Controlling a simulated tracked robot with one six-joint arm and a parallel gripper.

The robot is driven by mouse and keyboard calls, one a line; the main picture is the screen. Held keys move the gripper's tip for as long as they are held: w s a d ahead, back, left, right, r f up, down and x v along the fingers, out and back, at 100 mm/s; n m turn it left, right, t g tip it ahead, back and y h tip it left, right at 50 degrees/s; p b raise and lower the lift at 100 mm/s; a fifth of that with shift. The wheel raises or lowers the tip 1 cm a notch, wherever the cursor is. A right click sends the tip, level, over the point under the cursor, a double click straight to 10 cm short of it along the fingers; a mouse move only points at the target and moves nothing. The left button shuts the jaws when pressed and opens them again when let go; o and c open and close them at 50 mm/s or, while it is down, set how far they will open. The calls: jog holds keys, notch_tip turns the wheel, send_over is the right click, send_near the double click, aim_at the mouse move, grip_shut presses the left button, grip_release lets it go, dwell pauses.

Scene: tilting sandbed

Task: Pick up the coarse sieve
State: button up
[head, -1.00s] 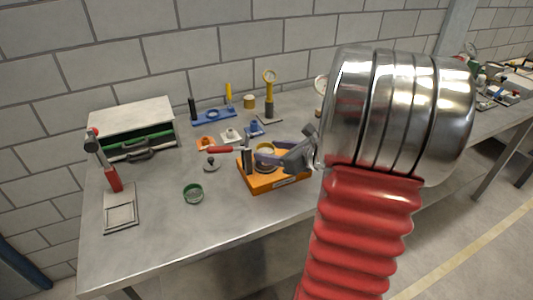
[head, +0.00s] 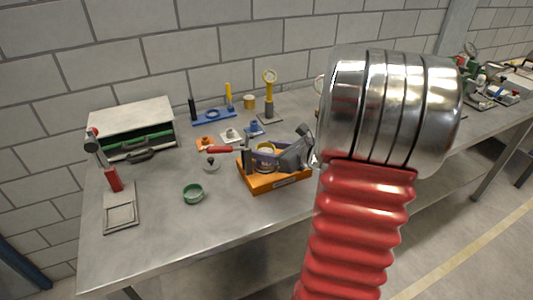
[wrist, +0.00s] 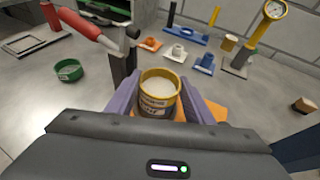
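A round yellow-rimmed sieve-like cup (wrist: 160,85) with a pale inside and a lettered band stands at the orange stand (head: 277,183). In the head view the yellow-rimmed cup (head: 266,149) is partly hidden by my fingers. A green round sieve (wrist: 68,70) with a mesh lies on the bench to the left; it also shows in the head view (head: 193,194). I cannot tell from its mesh which one is coarse. My gripper (wrist: 160,77) is open, with one purple finger on each side of the yellow-rimmed cup. Contact with its sides is not clear. My gripper (head: 265,158) is low over the stand.
A red-handled hammer-like tool (wrist: 80,22) on a dark post rises close to the left finger. Behind stand small orange, white and blue fixtures (head: 230,135), a blue rack (head: 213,116) and a yellow dial gauge (head: 269,90).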

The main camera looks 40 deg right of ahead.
jog(key=shift+c, duration=1.4)
jog(key=shift+r, duration=0.15)
jog(key=shift+c, duration=1.1)
jog(key=shift+r, duration=0.55)
jog(key=shift+c, duration=0.7)
jog(key=shift+s+d+r, duration=0.1)
jog(key=shift+s+r, duration=0.1)
jog(key=shift+r, duration=0.35)
jog(key=shift+s+r, duration=0.2)
jog(key=shift+r, duration=0.35)
jog(key=s+d, duration=0.1)
jog(key=s, duration=1.6)
jog(key=shift+d, duration=0.4)
